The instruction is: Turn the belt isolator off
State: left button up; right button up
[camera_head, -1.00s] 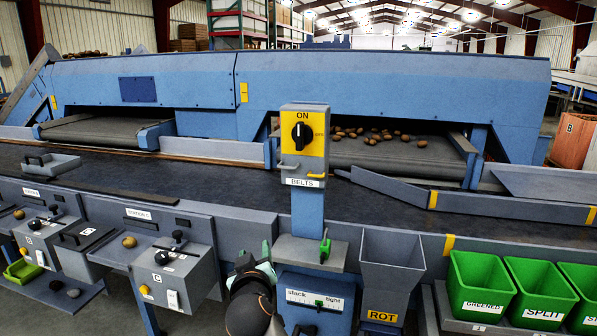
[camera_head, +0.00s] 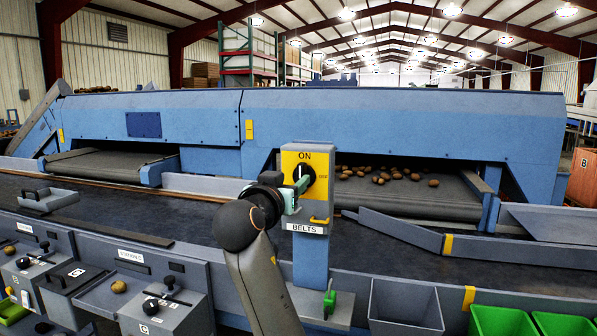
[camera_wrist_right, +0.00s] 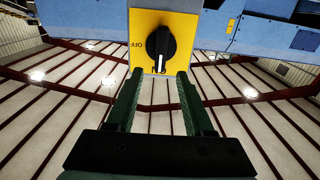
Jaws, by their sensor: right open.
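The belt isolator is a black rotary knob (camera_head: 306,174) on a yellow plate (camera_head: 320,160) marked ON at the top, fixed to a grey box above a BELTS label. In the right wrist view the knob (camera_wrist_right: 160,42) appears upside down, with its white pointer on the ON side and OFF at the side of the plate. My right gripper (camera_head: 298,187) is at the front of the box and partly covers the knob's lower left. In the wrist view its two dark green fingers (camera_wrist_right: 158,82) are apart, with the knob just beyond their tips; contact cannot be told. My left gripper is out of view.
A blue post (camera_head: 310,258) carries the box in front of the dark conveyor belt (camera_head: 215,222). A yellow hasp (camera_head: 320,220) sticks out below the knob. A grey ROT chute (camera_head: 405,308) and green bins (camera_head: 500,322) stand to the lower right.

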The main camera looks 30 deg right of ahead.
aim_at(300, 172)
jog(key=shift+p+x, duration=0.35)
jog(key=shift+x, duration=2.45)
grip_shut()
